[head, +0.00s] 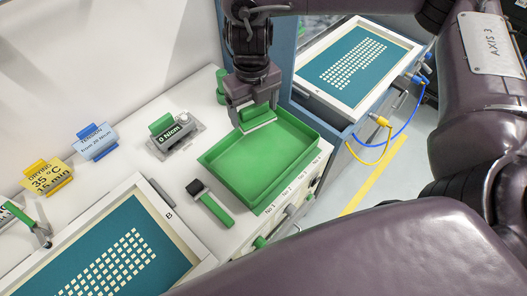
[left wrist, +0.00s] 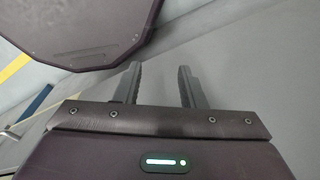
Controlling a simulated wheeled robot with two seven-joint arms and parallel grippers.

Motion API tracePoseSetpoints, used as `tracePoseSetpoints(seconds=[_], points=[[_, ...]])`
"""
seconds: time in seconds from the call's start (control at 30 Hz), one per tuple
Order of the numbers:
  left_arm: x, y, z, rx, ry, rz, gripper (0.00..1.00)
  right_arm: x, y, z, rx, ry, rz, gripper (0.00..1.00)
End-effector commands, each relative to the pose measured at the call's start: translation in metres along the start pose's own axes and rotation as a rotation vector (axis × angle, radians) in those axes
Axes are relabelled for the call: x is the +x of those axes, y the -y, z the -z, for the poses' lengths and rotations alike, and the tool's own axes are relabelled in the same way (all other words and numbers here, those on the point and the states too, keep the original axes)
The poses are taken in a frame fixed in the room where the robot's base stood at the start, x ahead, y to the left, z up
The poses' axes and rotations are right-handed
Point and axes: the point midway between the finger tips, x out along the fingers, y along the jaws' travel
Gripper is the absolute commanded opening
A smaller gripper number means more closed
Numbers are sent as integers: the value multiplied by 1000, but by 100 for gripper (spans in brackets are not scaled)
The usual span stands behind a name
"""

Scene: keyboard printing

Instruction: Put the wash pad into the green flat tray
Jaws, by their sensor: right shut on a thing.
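The green flat tray (head: 262,182) sits on the white bench top, open and empty as far as I can see. My right gripper (head: 254,108) is shut on the wash pad (head: 258,121), a small green block with a pale strip. It holds the pad at the tray's far edge; I cannot tell whether the pad touches the tray. My left gripper (left wrist: 158,84) shows in the left wrist view, open and empty, over grey floor.
A green-handled tool with a black head (head: 210,203) lies left of the tray. A gauge reading 0 N/cm (head: 176,135) stands behind it. A framed screen (head: 110,250) lies front left, another (head: 355,65) back right. Blue and yellow hoses (head: 375,150) hang at the right.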

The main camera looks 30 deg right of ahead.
Motion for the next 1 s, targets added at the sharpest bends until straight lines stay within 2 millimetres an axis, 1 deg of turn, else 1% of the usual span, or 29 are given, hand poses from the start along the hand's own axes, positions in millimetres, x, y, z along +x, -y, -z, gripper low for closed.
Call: tracePoseSetpoints(seconds=[0.1,0.2,0.27,0.37,0.47,0.73,0.9,1.0], points=[[-4,0,1,0,-2,0,36,-4,0,0,-148,0,0,40],[-5,0,2,0,-2,0,36,-4,0,0,-228,0,0,40],[-5,0,2,0,-3,1,36,-3,0,1,-256,-1,-1,40],[-5,1,3,0,-3,1,36,7,0,1,-276,-4,-1,40],[-3,1,3,0,-3,1,36,28,0,2,-276,-8,-3,40],[3,0,2,1,-4,0,36,91,0,3,-273,-8,-3,40],[10,0,2,1,-4,0,36,131,0,2,-273,-7,-3,40],[13,0,1,1,-4,0,36,148,0,2,-273,-5,-1,40]])
